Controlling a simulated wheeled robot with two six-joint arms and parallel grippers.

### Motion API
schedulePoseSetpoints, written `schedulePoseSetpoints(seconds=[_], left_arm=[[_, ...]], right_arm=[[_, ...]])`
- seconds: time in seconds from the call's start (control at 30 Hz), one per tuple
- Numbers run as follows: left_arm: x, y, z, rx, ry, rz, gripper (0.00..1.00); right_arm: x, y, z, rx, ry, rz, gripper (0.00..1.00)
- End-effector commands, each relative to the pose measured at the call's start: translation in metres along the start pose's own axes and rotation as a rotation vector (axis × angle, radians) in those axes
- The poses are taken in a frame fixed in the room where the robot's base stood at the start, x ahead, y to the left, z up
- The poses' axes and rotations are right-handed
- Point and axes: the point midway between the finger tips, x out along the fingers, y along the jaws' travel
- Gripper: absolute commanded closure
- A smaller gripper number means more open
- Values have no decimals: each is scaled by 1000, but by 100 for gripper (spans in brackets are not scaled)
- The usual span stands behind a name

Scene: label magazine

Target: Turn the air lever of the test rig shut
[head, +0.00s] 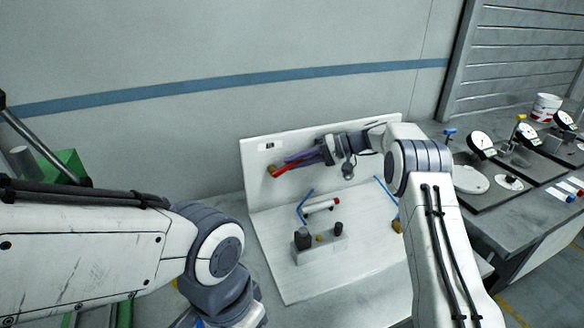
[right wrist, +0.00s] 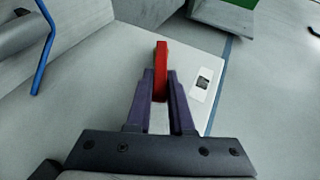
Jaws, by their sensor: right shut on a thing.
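The red air lever (head: 283,170) is on a brass fitting (head: 271,171) on the upright white back panel of the test rig (head: 373,130). It slants up to the right in the head view. My right gripper (head: 308,158) reaches it from the right, its purple fingers along the lever. In the right wrist view the red lever (right wrist: 161,58) stands between the two fingertips (right wrist: 160,82), which are shut on it. Part of the lever is hidden by the fingers. My left arm is at the lower left, with its gripper out of sight.
On the rig's base are a grey block (head: 320,244) with black knobs, a white cylinder with a red end (head: 322,205) and blue tubes (head: 304,207). A bench with dial gauges (head: 481,143) stands at right. A small label (head: 266,146) is above the lever.

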Motion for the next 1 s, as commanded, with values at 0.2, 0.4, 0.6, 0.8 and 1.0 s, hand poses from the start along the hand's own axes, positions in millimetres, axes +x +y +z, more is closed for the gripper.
schedulePoseSetpoints(seconds=[0.2,0.4,0.6,0.8,1.0], left_arm=[[30,-2,2,0,0,0,50],[48,-3,3,0,0,0,50],[58,-4,3,0,0,0,50],[62,-4,3,0,0,0,50],[63,-4,3,0,0,0,50]], right_arm=[[4,21,2,74,-2,-170,100],[6,27,3,123,-4,-293,100],[8,30,3,156,-4,-370,100],[8,31,3,171,-3,-405,100],[8,31,4,177,-4,-414,100]])
